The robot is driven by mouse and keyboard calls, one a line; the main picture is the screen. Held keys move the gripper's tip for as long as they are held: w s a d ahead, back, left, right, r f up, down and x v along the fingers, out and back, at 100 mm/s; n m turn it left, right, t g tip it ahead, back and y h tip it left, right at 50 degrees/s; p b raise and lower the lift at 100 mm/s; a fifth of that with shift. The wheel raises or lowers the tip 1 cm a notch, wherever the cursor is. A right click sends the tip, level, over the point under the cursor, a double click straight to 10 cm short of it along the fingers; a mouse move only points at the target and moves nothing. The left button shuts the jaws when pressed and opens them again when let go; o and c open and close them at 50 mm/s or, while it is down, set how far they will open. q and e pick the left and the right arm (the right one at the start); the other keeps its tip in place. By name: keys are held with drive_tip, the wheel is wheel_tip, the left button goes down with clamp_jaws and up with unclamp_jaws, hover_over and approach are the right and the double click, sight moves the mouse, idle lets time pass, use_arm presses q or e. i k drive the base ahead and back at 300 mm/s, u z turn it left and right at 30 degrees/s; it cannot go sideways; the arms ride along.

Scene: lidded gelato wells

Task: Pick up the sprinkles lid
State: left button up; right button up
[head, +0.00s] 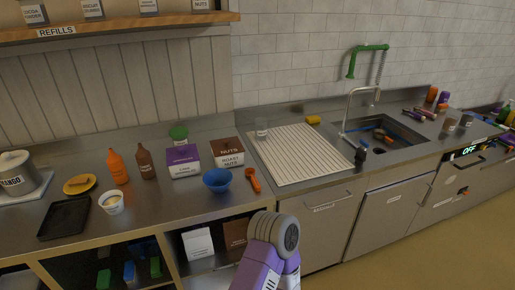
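I cannot read a sprinkles label anywhere, so I cannot tell which thing is the sprinkles lid. A purple-topped white box (184,168) stands on the steel counter, its small label too blurred to read. To its right is a brown-topped box (227,158) labelled nuts. A purple and grey link of one of my arms rises at the bottom centre, in front of the cabinets. No gripper fingers show in the head view.
On the counter are a mango tub (14,178), black tray (65,217), white cup (111,203), orange bottle (118,167), brown bottle (145,164), blue bowl (217,180) and orange scoop (253,180).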

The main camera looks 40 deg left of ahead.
sight(179, 154)
drive_tip(key=z, duration=1.1)
drive_tip(key=k, duration=1.9)
drive_tip(key=u, duration=1.35)
